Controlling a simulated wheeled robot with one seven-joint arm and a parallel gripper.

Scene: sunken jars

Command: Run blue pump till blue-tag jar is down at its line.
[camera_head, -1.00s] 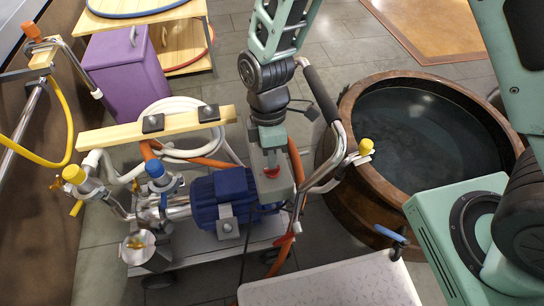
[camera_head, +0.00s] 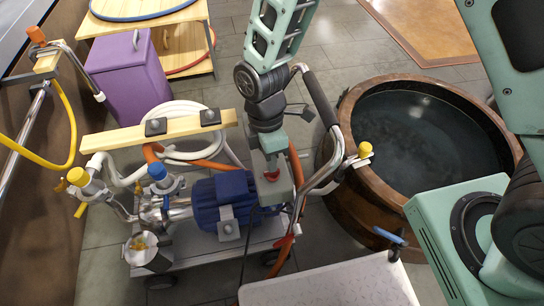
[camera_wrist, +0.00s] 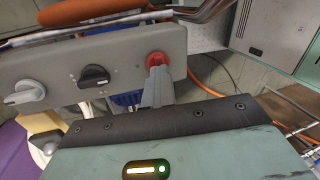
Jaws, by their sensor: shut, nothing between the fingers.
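The blue pump (camera_head: 222,200) is a blue motor on a wheeled steel cart in the head view. Its grey control box (camera_head: 277,186) carries a red button (camera_wrist: 157,59), a black knob (camera_wrist: 94,77) and a grey knob (camera_wrist: 24,93), clear in the wrist view. My gripper (camera_wrist: 157,75) is shut and empty, its fingertips at the red button, partly covering it; I cannot tell whether they press it. A large round brown jar (camera_head: 364,207) with dark liquid stands right of the cart. I cannot make out a blue tag or a level line on it.
White and orange hoses and a wooden bar (camera_head: 185,130) lie over the cart. A blue-capped valve (camera_head: 157,172) is on its left, with a funnel (camera_head: 148,252) below. A purple bin (camera_head: 126,72) stands behind. A pale speckled tabletop (camera_head: 330,287) is in front.

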